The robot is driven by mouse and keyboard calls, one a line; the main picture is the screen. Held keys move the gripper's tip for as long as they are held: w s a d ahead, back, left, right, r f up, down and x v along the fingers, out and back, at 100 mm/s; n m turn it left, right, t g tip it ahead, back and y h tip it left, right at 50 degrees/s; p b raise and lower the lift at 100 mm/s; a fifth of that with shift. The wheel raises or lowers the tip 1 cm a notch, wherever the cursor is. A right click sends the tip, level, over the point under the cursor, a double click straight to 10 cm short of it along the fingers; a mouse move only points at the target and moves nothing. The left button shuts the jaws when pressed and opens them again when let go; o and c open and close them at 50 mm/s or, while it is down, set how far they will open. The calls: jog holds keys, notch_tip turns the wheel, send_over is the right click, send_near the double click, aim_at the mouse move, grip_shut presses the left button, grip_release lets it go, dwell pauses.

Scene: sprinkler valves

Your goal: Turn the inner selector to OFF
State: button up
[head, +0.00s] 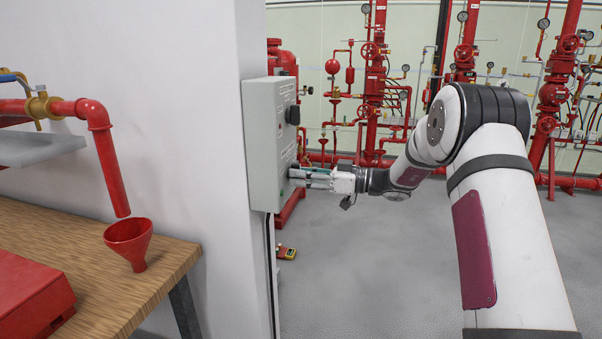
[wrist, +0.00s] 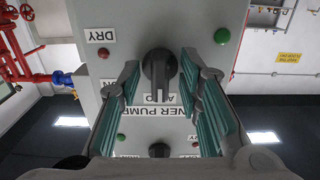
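A grey control box (head: 265,145) is fixed to the white wall's end. In the wrist view, a black selector knob (wrist: 157,72) sits beside a partly covered label ending "NER PUMP" (wrist: 162,126), with the letters "A…O" close by. No OFF mark is readable.
A second black knob (head: 292,115) is higher on the box and shows low in the wrist view (wrist: 159,150). A red lamp (wrist: 104,54) and green lamp (wrist: 222,36) flank the gripped area. A wooden bench (head: 60,240) with a red funnel (head: 128,240) stands left.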

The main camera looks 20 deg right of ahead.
grip_shut()
jog(key=shift+n+b, duration=1.7)
jog(key=shift+b, duration=2.7)
jog(key=shift+f+n+b, duration=0.1)
jog(key=shift+n+b, duration=2.3)
jog(key=shift+b, duration=4.9)
jog(key=shift+n+b, duration=0.5)
jog(key=shift+b, duration=0.35)
jog(key=shift+n, duration=0.6)
jog(key=shift+n, duration=1.2)
jog(key=shift+o, duration=0.7)
grip_release()
